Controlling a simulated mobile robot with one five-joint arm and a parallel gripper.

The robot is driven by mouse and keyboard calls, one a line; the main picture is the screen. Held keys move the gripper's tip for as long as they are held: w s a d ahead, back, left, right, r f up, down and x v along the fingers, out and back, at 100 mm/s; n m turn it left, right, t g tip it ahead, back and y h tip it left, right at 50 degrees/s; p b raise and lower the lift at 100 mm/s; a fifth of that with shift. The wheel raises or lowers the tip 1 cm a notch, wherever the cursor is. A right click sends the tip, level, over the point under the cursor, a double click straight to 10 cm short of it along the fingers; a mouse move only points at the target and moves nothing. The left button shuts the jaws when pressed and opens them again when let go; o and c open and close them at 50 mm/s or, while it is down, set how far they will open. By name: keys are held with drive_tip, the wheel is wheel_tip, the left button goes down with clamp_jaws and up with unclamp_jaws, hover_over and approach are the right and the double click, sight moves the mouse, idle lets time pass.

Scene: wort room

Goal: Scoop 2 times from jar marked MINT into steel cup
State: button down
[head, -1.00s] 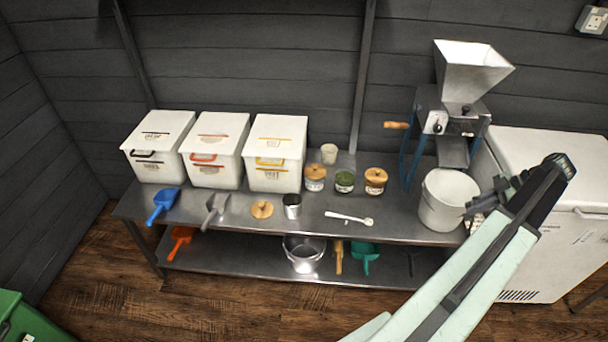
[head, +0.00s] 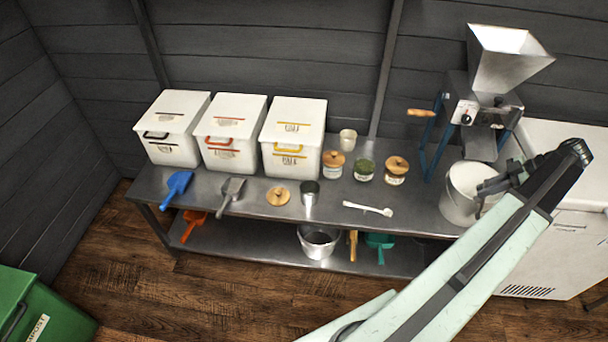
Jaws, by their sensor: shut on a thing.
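Three small jars stand in a row on the steel bench. The middle jar (head: 363,172) is lidless with green contents; the left jar (head: 333,170) and right jar (head: 395,176) wear wooden lids. Their labels are too small to read, so I cannot tell which says MINT. The steel cup (head: 310,195) stands upright left of them. A white spoon-like scoop (head: 368,209) lies on the bench in front of the jars. My gripper (head: 482,203) is at the far right, overlapping the white bucket in view. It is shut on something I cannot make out.
A loose wooden lid (head: 279,196) lies left of the cup. Three white bins (head: 235,137), a blue scoop (head: 178,186), a grey scoop (head: 231,194) and a beige cup (head: 348,140) share the bench (head: 415,220). The white bucket (head: 455,207) stands below the mill (head: 484,112).

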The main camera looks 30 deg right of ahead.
sight(487, 181)
drive_tip(key=shift+r, duration=0.1)
drive_tip(key=shift+a+r+g+h+p, duration=0.2)
drive_tip(key=shift+r+g+h+p, duration=0.2)
drive_tip(key=shift+p, duration=0.85)
drive_tip(key=g+h+p, duration=0.1)
drive_tip(key=h+p, duration=0.1)
drive_tip(key=p, duration=0.1)
drive_tip(key=shift+w+a+r+g, duration=0.1)
drive_tip(key=shift+a+r+g, duration=0.05)
drive_tip(key=shift+r+g, duration=0.2)
drive_tip(key=shift+w+a+r+g+h+p, duration=0.1)
drive_tip(key=shift+r+g+h+p, duration=0.05)
drive_tip(key=shift+g+h+p, duration=0.3)
drive_tip(key=shift+w+a+r+g+h+p, duration=0.1)
drive_tip(key=shift+g+h+p, duration=0.3)
drive_tip(key=shift+h, duration=0.05)
drive_tip(key=shift+a+r+g+h, duration=0.1)
drive_tip(key=shift+a+g+h, duration=0.05)
drive_tip(key=shift+g+h, duration=0.6)
drive_tip(key=g+h, duration=0.1)
drive_tip(key=g+h+b, duration=0.1)
drive_tip(key=shift+w+h, duration=0.2)
drive_tip(key=shift+h, duration=0.15)
drive_tip(key=shift+g+h, duration=0.35)
drive_tip(key=shift+h, duration=0.05)
drive_tip(key=shift+s+d+r, duration=0.1)
drive_tip(key=shift+d+r, duration=0.15)
drive_tip(key=shift+r, duration=0.05)
